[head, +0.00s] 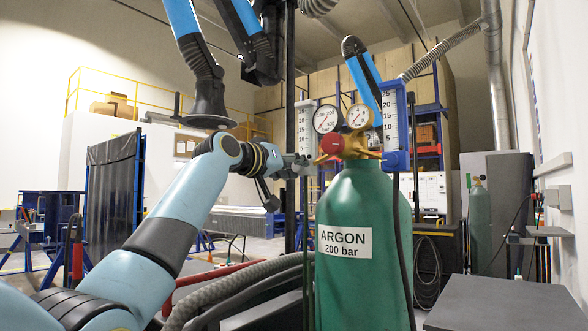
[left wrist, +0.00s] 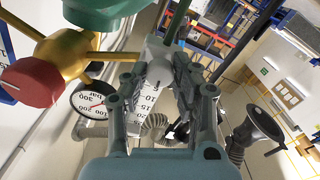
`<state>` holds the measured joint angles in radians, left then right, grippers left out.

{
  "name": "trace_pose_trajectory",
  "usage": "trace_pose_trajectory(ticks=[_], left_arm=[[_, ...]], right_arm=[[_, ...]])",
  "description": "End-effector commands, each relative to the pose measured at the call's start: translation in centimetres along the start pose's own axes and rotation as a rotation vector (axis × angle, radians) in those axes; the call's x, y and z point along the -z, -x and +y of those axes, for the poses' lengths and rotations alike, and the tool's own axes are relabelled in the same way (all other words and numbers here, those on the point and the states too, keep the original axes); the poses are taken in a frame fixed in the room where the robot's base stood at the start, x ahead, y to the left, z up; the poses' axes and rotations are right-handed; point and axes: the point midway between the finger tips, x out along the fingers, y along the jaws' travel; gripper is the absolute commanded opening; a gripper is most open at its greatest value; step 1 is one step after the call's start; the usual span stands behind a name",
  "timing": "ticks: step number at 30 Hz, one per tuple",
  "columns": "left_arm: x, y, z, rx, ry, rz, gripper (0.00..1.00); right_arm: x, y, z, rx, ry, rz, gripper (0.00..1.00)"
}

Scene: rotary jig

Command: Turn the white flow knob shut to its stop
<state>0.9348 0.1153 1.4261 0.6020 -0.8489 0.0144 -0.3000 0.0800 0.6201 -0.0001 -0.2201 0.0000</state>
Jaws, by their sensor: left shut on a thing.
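My left gripper (head: 298,166) reaches in from the left at the left flowmeter (head: 306,128), beside the brass regulator. In the left wrist view my left gripper (left wrist: 160,72) has its two grey fingers on either side of the white flow knob (left wrist: 158,60), shut on it. In the head view the fingers largely hide the knob. The flowmeter's scale also shows behind the fingers in the left wrist view (left wrist: 149,102). My right gripper is in neither view.
The green argon cylinder (head: 362,275) stands just right of the gripper. A red knob (head: 332,144), two round gauges (head: 328,118) and a second, blue-backed flowmeter (head: 392,125) crowd its top. Hoses (head: 245,285) run below my left arm. A dark grey bench top (head: 510,303) lies at right.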

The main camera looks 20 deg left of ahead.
Motion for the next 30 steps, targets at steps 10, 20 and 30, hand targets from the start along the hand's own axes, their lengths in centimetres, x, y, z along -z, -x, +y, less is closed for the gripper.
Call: trace_pose_trajectory(ticks=[10, 20, 30], left_arm=[[-0.55, -0.07, -0.15, 0.001, -0.130, -0.011, 0.00], [-0.55, -0.07, -0.15, 0.001, -0.153, -0.012, 0.00], [-0.46, -0.06, -0.13, 0.001, -0.152, -0.010, 0.44]], right_arm=[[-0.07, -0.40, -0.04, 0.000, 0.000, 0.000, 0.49], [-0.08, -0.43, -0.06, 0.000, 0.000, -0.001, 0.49], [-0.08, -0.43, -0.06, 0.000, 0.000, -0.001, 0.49]])
